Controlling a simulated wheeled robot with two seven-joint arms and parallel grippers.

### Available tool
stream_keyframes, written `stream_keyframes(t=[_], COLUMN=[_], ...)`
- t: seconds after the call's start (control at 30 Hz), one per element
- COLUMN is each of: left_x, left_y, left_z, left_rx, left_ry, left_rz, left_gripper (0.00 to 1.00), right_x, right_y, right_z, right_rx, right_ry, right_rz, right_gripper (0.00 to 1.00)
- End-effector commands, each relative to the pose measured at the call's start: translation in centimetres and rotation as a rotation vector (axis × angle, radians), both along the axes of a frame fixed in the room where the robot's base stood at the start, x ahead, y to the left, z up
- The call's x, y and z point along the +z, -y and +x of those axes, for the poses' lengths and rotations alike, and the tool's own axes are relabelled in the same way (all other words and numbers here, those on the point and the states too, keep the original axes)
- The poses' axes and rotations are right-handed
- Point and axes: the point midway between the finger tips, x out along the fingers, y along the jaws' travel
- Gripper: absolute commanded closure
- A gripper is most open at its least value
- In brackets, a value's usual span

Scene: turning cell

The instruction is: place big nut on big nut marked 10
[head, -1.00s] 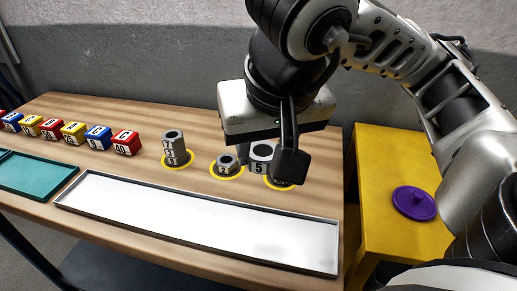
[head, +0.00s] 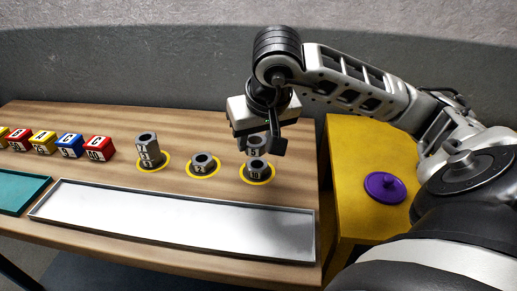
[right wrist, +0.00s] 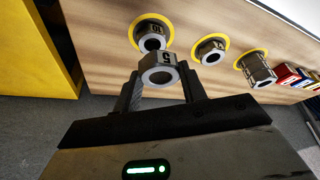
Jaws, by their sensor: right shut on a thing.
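A grey hex nut marked 5 (head: 255,147) is between the fingers of my right gripper (head: 262,148), which is shut on it. The right wrist view shows the held nut (right wrist: 158,72) between both fingertips (right wrist: 160,88). The nut marked 10 (head: 257,171) stands on the bench in a yellow ring at the right. It also shows in the right wrist view (right wrist: 150,36). In the head view the held nut appears just above and behind it; in the wrist view they look apart. The exact height gap cannot be told. My left gripper is not in view.
A low nut (head: 203,163) sits in the middle yellow ring, and a taller nut stack (head: 148,152) in the left one. A white tray (head: 180,222) lies in front. Marked colored blocks (head: 70,145) line the left. A yellow table (head: 345,180) with a purple lid (head: 385,187) is right.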

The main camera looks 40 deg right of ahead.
Motion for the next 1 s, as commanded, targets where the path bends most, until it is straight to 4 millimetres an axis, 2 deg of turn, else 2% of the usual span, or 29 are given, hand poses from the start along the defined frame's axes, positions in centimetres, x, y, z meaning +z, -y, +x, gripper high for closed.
stream_keyframes(t=[0.3, 0.5, 0.9, 0.93, 1.0], left_x=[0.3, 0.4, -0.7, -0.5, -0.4], left_y=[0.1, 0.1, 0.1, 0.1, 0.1], left_z=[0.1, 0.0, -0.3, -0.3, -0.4], left_rx=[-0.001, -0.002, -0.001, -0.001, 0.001], left_ry=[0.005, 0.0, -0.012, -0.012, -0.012], left_rz=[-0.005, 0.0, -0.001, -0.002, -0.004], left_gripper=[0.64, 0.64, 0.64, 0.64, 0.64], right_x=[-2.7, -5.0, -5.7, -5.5, -5.5], right_y=[1.6, 1.5, 1.5, 1.5, 1.5], right_z=[1.1, 1.1, 1.1, 1.1, 1.1], right_rx=[0.001, 0.001, 0.001, 0.001, 0.001], right_ry=[-0.003, -0.001, 0.003, 0.002, 0.002], right_rz=[0.0, 0.001, 0.001, 0.001, 0.001], right_gripper=[0.87, 0.87, 0.87, 0.5, 0.37])
